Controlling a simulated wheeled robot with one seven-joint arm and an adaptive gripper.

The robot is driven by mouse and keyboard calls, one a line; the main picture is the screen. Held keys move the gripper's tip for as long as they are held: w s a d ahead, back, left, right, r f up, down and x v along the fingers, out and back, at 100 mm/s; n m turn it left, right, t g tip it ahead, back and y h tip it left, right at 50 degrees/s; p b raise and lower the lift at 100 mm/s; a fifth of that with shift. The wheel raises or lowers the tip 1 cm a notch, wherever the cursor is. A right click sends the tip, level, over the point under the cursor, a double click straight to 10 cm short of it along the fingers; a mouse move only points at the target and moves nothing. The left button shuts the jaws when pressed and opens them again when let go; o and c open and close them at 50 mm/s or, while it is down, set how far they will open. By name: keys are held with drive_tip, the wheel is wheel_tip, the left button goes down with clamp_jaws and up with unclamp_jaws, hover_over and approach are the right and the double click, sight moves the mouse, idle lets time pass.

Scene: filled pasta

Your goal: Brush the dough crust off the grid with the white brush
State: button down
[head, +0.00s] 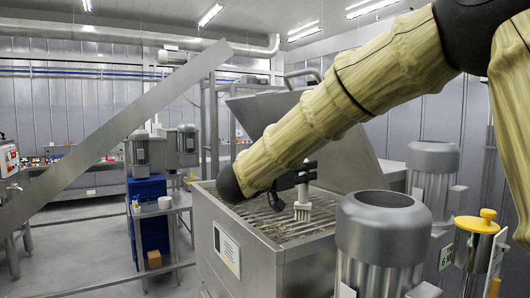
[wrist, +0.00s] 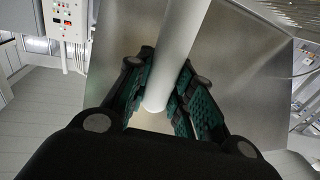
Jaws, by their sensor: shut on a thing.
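The white brush (head: 302,208) hangs bristles down from my gripper (head: 303,178), over the right part of the grid. In the wrist view my gripper (wrist: 160,104) has its green-padded fingers shut on the brush's white round handle (wrist: 179,40). The grid (head: 268,222) is a set of metal bars in the top of a steel machine. Tan and brownish patches show between and on its bars, but dough crust is too small to make out clearly. The bristles are at or just above the bars; I cannot tell whether they touch.
A raised steel lid (head: 345,150) stands behind the grid. Grey motor housings (head: 380,245) stand close at the front right, beside a yellow-capped part (head: 478,222). A steel table (head: 165,207) with a blue bin is at the left. Floor is open at the far left.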

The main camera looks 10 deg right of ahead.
drive_tip(key=r, duration=0.2)
drive_tip(key=shift+s+d+r, duration=0.15)
drive_tip(key=shift+s+r, duration=0.1)
drive_tip(key=shift+r, duration=0.15)
drive_tip(key=shift+w+r, duration=0.15)
drive_tip(key=shift+r, duration=0.6)
